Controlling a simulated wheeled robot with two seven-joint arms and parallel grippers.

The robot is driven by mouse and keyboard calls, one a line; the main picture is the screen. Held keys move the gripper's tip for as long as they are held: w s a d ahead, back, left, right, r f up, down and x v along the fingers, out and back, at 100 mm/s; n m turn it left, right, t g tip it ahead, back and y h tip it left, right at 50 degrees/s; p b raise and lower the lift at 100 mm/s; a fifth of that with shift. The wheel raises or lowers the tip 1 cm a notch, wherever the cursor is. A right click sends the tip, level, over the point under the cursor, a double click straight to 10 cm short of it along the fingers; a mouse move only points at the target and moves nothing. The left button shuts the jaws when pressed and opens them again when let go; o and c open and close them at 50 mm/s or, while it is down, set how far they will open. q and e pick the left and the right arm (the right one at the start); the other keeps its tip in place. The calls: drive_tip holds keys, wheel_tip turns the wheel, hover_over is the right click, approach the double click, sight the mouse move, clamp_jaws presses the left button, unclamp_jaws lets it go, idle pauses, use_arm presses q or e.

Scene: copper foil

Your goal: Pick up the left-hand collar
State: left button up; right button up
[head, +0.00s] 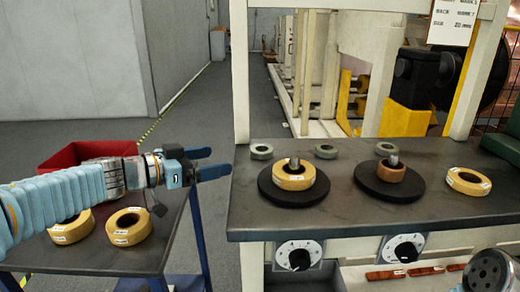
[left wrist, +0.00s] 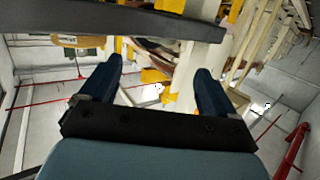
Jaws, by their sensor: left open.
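Several small grey ring collars lie along the back of the dark table. The left-hand collar (head: 261,152) is at the back left, behind the left black disc. Another collar (head: 325,151) lies between the two discs, and a third (head: 384,149) is behind the right disc. My left gripper (head: 213,162) is open and empty, just left of the table's left edge and short of the left-hand collar. In the left wrist view its two fingers (left wrist: 157,68) are spread with nothing between them.
Yellow tape rolls sit on the left disc's post (head: 294,179) and at the table's right (head: 468,181). A brown roll (head: 390,172) is on the right disc. A side table (head: 100,258) holds more rolls (head: 129,226) and a red bin (head: 88,150). A cream frame post (head: 239,70) rises behind.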

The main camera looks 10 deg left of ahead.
use_arm(q)
approach(267, 148)
drive_tip(key=shift+d+f, duration=0.1)
drive_tip(key=shift+f, duration=0.35)
drive_tip(key=x, duration=0.5)
drive_tip(key=shift+w+d+r+b, duration=0.25)
drive_tip(key=shift+w+b, duration=0.1)
drive_tip(key=shift+c, duration=0.5)
drive_tip(key=c, duration=1.2)
